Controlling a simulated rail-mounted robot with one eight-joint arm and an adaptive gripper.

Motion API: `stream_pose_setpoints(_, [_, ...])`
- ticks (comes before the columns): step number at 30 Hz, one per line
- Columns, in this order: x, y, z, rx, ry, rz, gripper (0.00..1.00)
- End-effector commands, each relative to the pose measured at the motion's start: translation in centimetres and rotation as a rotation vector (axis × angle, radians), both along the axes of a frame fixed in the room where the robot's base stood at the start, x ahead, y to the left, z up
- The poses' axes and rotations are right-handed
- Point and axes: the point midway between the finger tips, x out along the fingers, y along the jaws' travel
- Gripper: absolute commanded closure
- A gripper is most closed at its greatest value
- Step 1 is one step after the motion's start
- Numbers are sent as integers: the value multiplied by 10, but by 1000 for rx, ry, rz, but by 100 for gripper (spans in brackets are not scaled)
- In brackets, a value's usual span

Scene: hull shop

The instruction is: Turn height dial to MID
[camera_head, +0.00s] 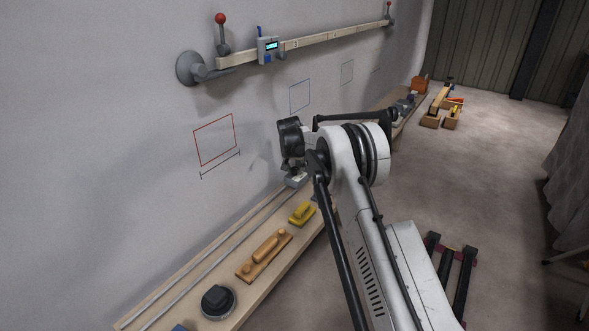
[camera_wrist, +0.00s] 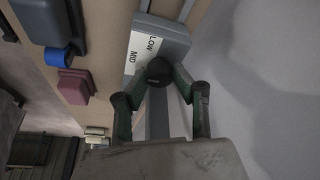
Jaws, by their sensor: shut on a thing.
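The height dial (camera_wrist: 159,68) is a dark round knob on a grey box (camera_wrist: 172,40) with a white label plate (camera_wrist: 143,50). The plate reads LOW and MID in the wrist view; any further marking is hidden. My gripper (camera_wrist: 160,80) is shut on the dial, with one dark green finger on each side of it. The pointer of the dial cannot be made out. In the head view the grey box (camera_head: 297,179) shows on the bench below my wrist, and the dial is hidden behind my gripper.
A wooden bench (camera_head: 190,280) runs along the wall. A yellow-handled tool (camera_head: 302,213), a wooden float (camera_head: 264,254) and a black round tool (camera_head: 218,301) lie on it. A wall rail (camera_head: 330,38) carries a small display unit (camera_head: 270,46).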

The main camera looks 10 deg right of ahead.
Motion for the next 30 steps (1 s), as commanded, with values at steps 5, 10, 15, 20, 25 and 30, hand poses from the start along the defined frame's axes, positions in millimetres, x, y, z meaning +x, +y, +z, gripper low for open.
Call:
stream_pose_setpoints(5, [0,0,0,0,1,-5,100])
stream_pose_setpoints(10, [0,0,0,0,1,-5,100])
stream_pose_setpoints(15, [0,0,0,0,1,-4,67])
stream_pose_setpoints(20, [0,0,0,0,1,-4,67])
stream_pose_setpoints(25, [-2,1,6,0,1,-4,67])
stream_pose_setpoints(30, [-10,4,26,0,1,-3,67])
